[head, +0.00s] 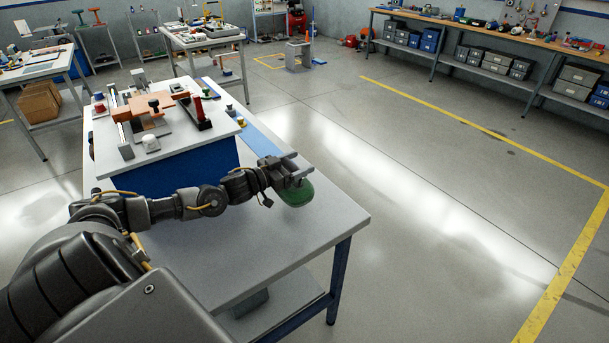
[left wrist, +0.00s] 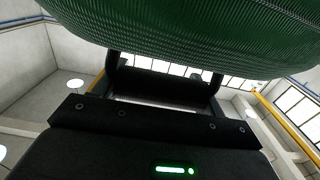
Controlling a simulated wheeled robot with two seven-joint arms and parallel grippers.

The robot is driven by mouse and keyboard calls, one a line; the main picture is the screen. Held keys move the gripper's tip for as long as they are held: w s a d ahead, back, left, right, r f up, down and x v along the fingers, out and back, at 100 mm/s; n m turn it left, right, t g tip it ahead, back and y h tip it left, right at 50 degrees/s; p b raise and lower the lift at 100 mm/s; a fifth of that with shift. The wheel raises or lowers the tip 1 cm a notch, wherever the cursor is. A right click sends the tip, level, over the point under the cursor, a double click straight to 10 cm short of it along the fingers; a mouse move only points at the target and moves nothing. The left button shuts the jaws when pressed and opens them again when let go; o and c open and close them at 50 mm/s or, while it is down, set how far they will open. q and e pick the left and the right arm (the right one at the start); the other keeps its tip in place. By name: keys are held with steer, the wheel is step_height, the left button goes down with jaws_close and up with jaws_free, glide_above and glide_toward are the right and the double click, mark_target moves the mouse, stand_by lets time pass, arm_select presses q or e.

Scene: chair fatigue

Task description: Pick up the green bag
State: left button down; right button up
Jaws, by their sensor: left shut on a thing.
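The green bag (head: 296,193) is a rounded dark green thing at the end of my left arm in the head view. My left gripper (head: 290,176) is shut on it, and the bag hangs over the right part of the near table. In the left wrist view, the woven surface of the green bag (left wrist: 200,30) fills the top, in front of my left gripper (left wrist: 160,75). The gripper hides part of the bag. I cannot tell how far it is above the table top. My right gripper is not in view.
The near grey table (head: 320,225) has a bare top around the bag. Behind it a blue-sided stand (head: 190,165) carries a fixture and small parts. A long workbench (head: 480,30) with bins stands at the back right. The floor on the right is open, with yellow lines.

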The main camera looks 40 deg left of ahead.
arm_select(q)
steer(key=s+a+r+p, duration=0.2)
steer(key=s+a+r, duration=0.4)
steer(key=s, duration=0.3)
steer(key=shift+s+r, duration=0.25)
steer(key=shift+r, duration=0.4)
